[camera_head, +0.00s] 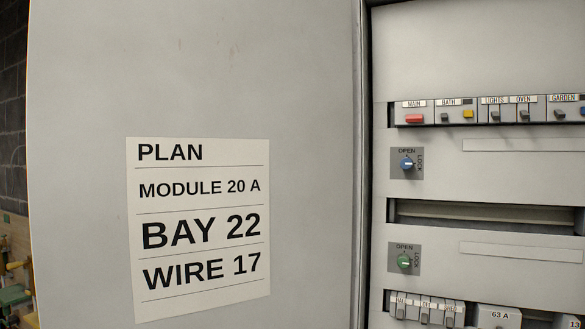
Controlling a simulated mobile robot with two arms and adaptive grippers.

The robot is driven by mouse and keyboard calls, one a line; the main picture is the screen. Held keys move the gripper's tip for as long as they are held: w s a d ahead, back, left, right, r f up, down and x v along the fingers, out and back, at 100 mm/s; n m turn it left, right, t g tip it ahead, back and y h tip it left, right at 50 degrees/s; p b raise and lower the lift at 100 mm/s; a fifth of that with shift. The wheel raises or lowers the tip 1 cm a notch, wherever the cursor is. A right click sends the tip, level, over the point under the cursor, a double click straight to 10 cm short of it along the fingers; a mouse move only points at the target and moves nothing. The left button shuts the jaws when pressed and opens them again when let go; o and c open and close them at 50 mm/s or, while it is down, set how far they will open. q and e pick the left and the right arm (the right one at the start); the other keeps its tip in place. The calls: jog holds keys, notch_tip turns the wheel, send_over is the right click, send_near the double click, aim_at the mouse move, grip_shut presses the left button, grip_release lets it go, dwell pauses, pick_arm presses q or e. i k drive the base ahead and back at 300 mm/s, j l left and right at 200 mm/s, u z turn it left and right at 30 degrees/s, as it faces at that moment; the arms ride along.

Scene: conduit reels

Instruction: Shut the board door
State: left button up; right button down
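The board door (250,80) is a large grey panel that stands open and fills the left half of the head view. A white label (198,229) on it reads "PLAN, MODULE 20 A, BAY 22, WIRE 17". Its right edge runs beside the opening of the board (470,50), whose inside front shows on the right. Neither of my grippers is in view.
The board has a top row of labelled breakers with a red switch (414,119), a blue knob (406,163), an empty slot (480,212), a green knob (403,261) and lower modules (426,308). Tools (15,280) and dark brickwork (13,120) show at far left.

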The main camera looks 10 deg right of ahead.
aim_at(189, 163)
jog(key=i+j+z, duration=0.2)
jog(key=j+z, duration=0.25)
jog(key=i+j+z, duration=0.15)
jog(key=j+z, duration=0.25)
jog(key=j, duration=0.15)
jog(key=j+z, duration=0.85)
jog(key=j, duration=0.3)
jog(key=k+j+z, duration=0.1)
jog(key=j+z, duration=0.35)
jog(key=k+j+z, duration=0.2)
jog(key=j+z, duration=0.2)
jog(key=j, duration=0.25)
